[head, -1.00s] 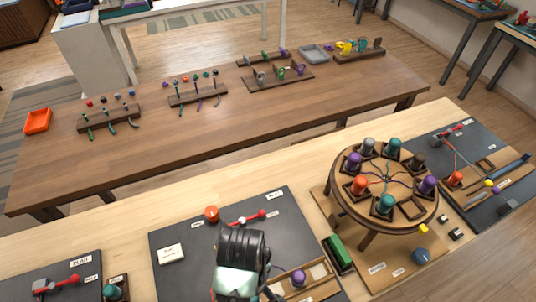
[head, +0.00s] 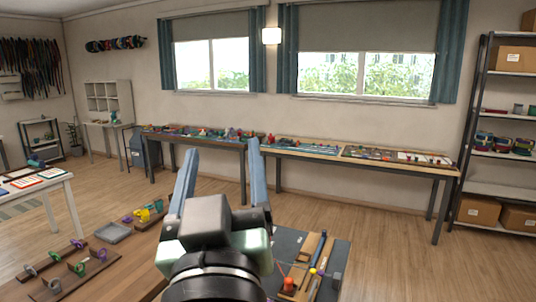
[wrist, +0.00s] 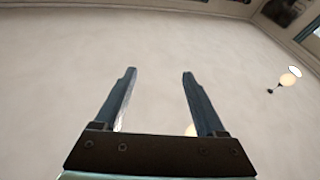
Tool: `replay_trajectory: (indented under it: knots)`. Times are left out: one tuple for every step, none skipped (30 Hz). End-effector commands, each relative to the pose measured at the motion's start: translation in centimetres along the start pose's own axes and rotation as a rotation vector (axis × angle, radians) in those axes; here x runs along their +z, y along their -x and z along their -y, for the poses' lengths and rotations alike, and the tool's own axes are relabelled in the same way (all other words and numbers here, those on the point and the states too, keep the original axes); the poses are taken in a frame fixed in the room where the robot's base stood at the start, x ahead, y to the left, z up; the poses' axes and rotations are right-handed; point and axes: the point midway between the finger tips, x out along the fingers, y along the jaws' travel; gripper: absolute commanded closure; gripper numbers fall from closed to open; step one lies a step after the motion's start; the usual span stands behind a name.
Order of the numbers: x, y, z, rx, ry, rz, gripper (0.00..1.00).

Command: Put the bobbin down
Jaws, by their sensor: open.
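My gripper (head: 222,152) is raised in front of the head camera, its two blue fingers pointing up and spread apart. An orange bobbin (head: 288,284) stands on the dark mat (head: 287,243) at the lower right, well apart from my gripper. The round braiding stand is out of view now. I cannot tell which bobbin the task means.
A wooden table (head: 137,276) at the lower left carries racks with coloured pieces and a grey tray (head: 113,233). Long benches (head: 440,178) with several items line the far wall under the windows. A metal shelf (head: 482,100) stands at right. Open floor (head: 400,250) lies between.

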Motion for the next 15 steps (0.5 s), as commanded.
replay_trajectory:
  knots:
    - [-3.6, 0.6, -2.1, 0.047, -0.023, -0.11, 0.27]
    - [-5.5, 1.0, -3.1, 0.068, -0.038, -0.169, 0.27]
    - [-7.7, 1.7, -4.2, 0.091, -0.054, -0.24, 0.27]
    - [-9.0, 2.2, -4.9, 0.104, -0.063, -0.285, 0.27]
    - [-10.2, 2.7, -5.5, 0.115, -0.071, -0.325, 0.27]
    - [-11.5, 3.2, -6.1, 0.126, -0.079, -0.369, 0.27]
    - [-12.2, 3.6, -6.4, 0.131, -0.085, -0.395, 0.27]
    - [-12.7, 3.9, -6.6, 0.135, -0.088, -0.414, 0.27]
    - [-13.3, 4.2, -6.8, 0.139, -0.091, -0.434, 0.27]
    - [-13.5, 4.3, -7.0, 0.141, -0.093, -0.443, 0.27]
    - [-13.7, 4.4, -7.0, 0.142, -0.094, -0.448, 0.27]
    - [-13.7, 4.4, -7.0, 0.142, -0.095, -0.45, 0.27]
    - [-13.7, 4.4, -7.0, 0.142, -0.095, -0.45, 0.27]
    - [-13.7, 4.4, -7.0, 0.142, -0.095, -0.449, 0.27]
    - [-13.7, 4.4, -7.0, 0.141, -0.095, -0.448, 0.27]
